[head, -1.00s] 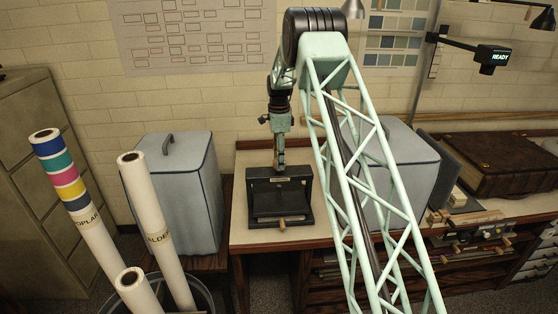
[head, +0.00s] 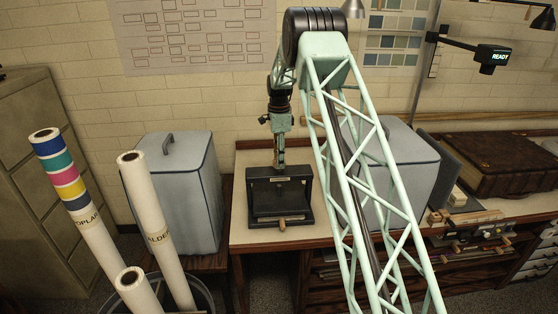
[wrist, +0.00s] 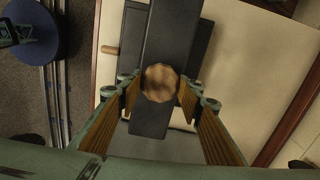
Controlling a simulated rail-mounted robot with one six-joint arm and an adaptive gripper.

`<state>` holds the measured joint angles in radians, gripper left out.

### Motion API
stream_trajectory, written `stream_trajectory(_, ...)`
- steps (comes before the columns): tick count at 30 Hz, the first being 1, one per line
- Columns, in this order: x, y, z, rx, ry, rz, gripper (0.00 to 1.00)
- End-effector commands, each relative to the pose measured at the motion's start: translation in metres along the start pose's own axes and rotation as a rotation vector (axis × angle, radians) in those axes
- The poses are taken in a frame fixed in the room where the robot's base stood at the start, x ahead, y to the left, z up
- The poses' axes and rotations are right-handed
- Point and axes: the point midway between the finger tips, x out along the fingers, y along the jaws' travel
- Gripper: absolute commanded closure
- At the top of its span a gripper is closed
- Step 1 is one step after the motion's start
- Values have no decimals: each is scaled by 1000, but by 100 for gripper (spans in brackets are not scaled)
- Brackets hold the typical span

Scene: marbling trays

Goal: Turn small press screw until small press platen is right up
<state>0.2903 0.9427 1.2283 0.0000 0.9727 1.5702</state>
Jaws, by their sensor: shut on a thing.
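The small press (head: 262,187), a black frame, stands on the bench in the head view. Its screw ends in a faceted wooden knob (wrist: 160,83), seen from above in the wrist view. My gripper (wrist: 159,92) is shut on this knob, one brown-padded finger on each side. In the head view my gripper (head: 279,164) points straight down over the top of the press. The dark crossbar (wrist: 151,122) runs under the knob. I cannot make out the platen's height inside the frame.
A wooden handle (head: 283,222) sticks out at the front of the press. Grey-covered boxes (head: 182,190) stand on both sides. Paper rolls (head: 155,225) stand at the front left. The pale bench top (head: 246,238) is clear around the press.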

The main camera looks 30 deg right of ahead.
Motion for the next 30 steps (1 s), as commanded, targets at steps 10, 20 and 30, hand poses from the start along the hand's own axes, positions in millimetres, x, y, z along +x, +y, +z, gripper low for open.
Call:
stream_trajectory(10,0,0,0,-166,0,0,77)
stream_trajectory(20,0,0,0,-417,1,0,77)
stream_trajectory(30,0,0,0,-688,2,0,77)
